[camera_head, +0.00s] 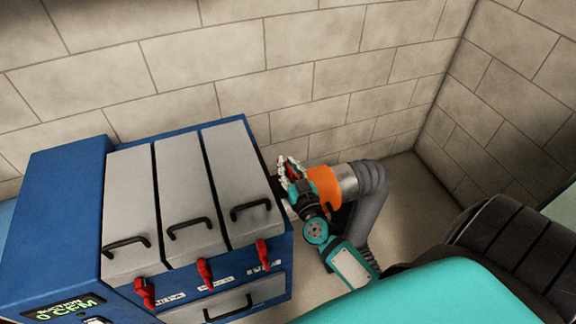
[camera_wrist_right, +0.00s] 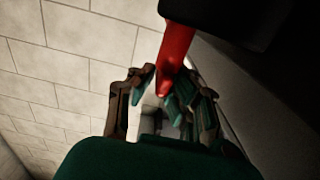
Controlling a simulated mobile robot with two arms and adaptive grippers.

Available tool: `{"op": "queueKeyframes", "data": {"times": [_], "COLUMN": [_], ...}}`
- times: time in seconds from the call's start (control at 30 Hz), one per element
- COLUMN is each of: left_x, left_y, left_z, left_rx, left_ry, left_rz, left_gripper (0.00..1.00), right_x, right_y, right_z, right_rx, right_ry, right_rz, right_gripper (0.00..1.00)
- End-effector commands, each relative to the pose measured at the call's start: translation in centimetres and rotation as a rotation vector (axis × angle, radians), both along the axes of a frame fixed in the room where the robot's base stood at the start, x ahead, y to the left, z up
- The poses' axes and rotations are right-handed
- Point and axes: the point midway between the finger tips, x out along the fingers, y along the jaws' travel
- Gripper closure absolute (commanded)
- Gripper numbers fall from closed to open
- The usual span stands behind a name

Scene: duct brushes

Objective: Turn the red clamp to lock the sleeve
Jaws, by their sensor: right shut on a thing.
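The red clamp (camera_head: 282,164) shows as a small red piece beside the cabinet's right side, at the end of the orange sleeve (camera_head: 324,187). My left gripper is not in view.
A blue cabinet (camera_head: 61,200) has three grey panels with black handles and several red latches (camera_head: 205,272) along its front. A drawer (camera_head: 228,306) is below. A block wall (camera_head: 205,62) stands close behind. Bare floor (camera_head: 408,180) shows right of the hose.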

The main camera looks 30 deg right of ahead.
Motion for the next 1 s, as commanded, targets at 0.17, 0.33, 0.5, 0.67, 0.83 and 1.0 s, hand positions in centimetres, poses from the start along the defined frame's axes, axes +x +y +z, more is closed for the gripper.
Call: {"op": "queueKeyframes", "data": {"times": [0.17, 0.33, 0.5, 0.67, 0.83, 1.0], "left_x": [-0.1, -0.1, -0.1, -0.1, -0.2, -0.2], "left_y": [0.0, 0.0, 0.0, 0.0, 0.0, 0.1], "left_z": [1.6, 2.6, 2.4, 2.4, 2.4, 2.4], "left_rx": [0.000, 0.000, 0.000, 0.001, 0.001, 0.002], "left_ry": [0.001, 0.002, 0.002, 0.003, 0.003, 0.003], "left_rz": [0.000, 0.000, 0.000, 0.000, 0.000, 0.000], "left_gripper": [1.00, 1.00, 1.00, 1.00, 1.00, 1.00], "right_x": [0.1, 0.0, 0.0, 0.0, 0.0, 0.0], "right_y": [-0.1, 0.0, 0.0, 0.0, 0.0, 0.0], "right_z": [0.5, 0.2, 0.0, 0.0, 0.0, 0.0], "right_rx": [0.003, 0.001, -0.002, -0.002, -0.001, -0.001], "right_ry": [0.000, 0.001, 0.000, -0.001, -0.001, -0.001], "right_rz": [-0.061, -0.128, -0.132, -0.132, -0.131, -0.131], "right_gripper": [1.00, 1.00, 1.00, 0.83, 0.65, 0.65]}}
